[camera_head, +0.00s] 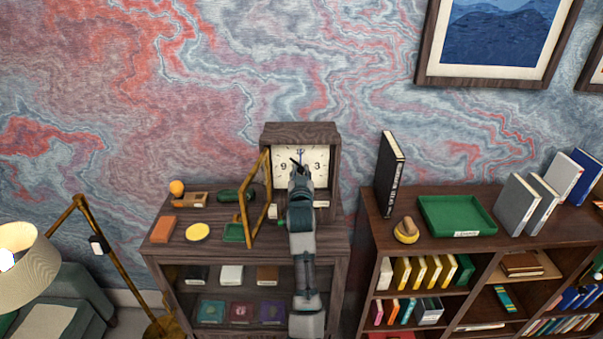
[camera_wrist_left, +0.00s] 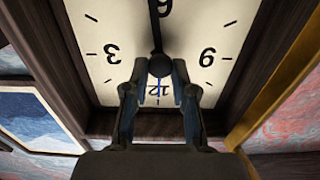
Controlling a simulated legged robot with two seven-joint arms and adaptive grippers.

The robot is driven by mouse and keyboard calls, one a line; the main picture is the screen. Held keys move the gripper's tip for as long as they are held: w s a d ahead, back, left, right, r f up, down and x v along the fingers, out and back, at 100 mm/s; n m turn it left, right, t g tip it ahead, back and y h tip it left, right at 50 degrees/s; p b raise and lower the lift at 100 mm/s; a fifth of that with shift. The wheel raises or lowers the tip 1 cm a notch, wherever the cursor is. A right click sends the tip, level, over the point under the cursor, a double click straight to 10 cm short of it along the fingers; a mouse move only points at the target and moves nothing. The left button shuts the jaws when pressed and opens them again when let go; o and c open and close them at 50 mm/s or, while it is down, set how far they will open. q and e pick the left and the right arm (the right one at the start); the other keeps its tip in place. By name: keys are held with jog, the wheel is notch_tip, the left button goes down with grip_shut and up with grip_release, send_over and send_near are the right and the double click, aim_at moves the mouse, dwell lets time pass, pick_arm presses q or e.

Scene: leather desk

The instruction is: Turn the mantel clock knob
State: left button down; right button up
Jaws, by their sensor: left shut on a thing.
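The mantel clock (camera_head: 327,136) is a dark wooden box with a cream dial, standing at the back of the left cabinet. Its brass-framed door (camera_head: 248,213) is swung open to the left. My left gripper (camera_head: 300,172) reaches up in front of the dial and covers its lower middle. In the left wrist view the dial (camera_wrist_left: 100,70) appears upside down. There my left gripper (camera_wrist_left: 159,90) has its fingertips on either side of the dark round knob (camera_wrist_left: 160,66) at the dial's centre, shut on it. A black hand and a blue hand extend from the centre. My right gripper is not in view.
An orange block (camera_head: 162,229), a yellow disc (camera_head: 197,232) and a green cylinder (camera_head: 231,196) lie left of the clock. The right bookcase holds a green tray (camera_head: 456,214) and upright books. A floor lamp (camera_head: 25,262) stands at the far left.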

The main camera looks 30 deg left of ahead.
pick_arm(q)
jog(key=shift+f, duration=0.2)
dwell(0.3)
jog(key=c, duration=1.1)
grip_release()
jog(key=shift+w, duration=0.1)
jog(key=shift+o, duration=0.8)
jog(key=shift+w+a+f, duration=0.3)
jog(key=shift+w, duration=0.15)
jog(key=shift+s, duration=0.15)
jog(key=v, duration=1.1)
jog(key=shift+s+d, duration=0.15)
jog(key=shift+s, duration=0.1)
